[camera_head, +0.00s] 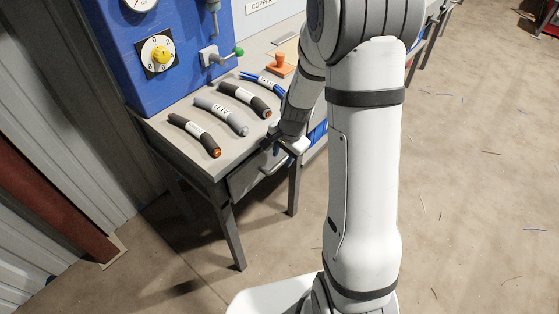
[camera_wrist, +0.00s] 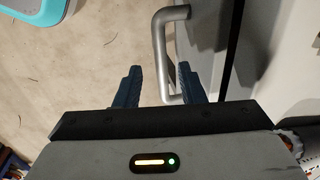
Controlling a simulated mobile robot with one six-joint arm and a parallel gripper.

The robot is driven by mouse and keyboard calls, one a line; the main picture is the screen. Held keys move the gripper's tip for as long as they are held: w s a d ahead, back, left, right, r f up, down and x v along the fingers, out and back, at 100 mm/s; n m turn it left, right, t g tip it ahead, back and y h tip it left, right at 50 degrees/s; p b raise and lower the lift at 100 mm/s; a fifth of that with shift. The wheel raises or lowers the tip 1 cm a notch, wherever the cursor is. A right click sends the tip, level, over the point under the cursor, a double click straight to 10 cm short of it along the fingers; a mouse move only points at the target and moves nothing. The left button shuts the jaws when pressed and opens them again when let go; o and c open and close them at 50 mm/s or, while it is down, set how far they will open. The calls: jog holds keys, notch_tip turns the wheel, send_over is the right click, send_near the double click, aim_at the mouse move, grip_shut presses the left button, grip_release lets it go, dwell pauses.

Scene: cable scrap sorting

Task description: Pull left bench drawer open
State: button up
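The left bench drawer (camera_head: 244,180) is a grey front under the bench top, and it looks shut or nearly so. Its pale metal bar handle (camera_head: 272,166) also shows in the wrist view (camera_wrist: 159,50), running down towards the fingers. My gripper (camera_head: 283,148) is at the handle, partly hidden by my own arm in the head view. In the wrist view my gripper (camera_wrist: 160,85) is open, and the handle's near end lies between the two dark blue fingers, closer to the right one. I see no clear grip on it.
On the grey bench top (camera_head: 180,110) lie several cable pieces, among them a grey one (camera_head: 222,115). A blue machine (camera_head: 180,50) with dials stands at the back left. An orange stamp-like object (camera_head: 281,65) is farther along. Floor right of my arm is mostly clear.

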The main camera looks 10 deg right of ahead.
jog(key=shift+w+a+f, duration=0.1)
jog(key=shift+f, duration=0.55)
jog(key=shift+w+a+f, duration=0.1)
jog(key=shift+f, duration=0.5)
grip_shut()
